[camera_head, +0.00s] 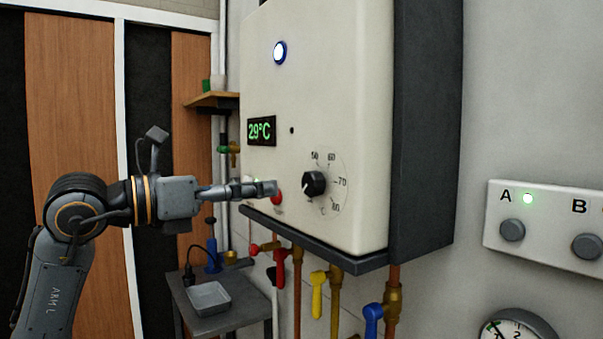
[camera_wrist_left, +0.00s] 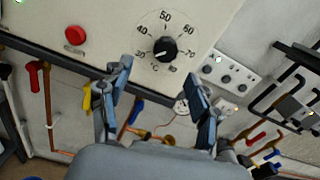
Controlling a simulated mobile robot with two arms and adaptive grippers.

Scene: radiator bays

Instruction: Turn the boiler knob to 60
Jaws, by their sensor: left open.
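The boiler knob (camera_head: 314,183) is black and round, set in a numbered dial on the white boiler front (camera_head: 330,90). It also shows in the left wrist view (camera_wrist_left: 165,49), where a pale mark on it points to the lower left, roughly toward 30. A green display (camera_head: 262,131) reads 29°C. My left gripper (camera_head: 270,189) is in front of the boiler, left of the knob and apart from it. In the left wrist view its fingers (camera_wrist_left: 160,76) are spread and empty, with the knob seen beyond and between them. My right gripper does not show.
A red button (camera_head: 277,197) sits left of the knob, close to my left fingertips. Pipes with red, yellow (camera_head: 318,292) and blue (camera_head: 372,318) valve handles hang below the boiler. A panel (camera_head: 550,225) with buttons A and B is at the right. A small table (camera_head: 225,318) stands lower left.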

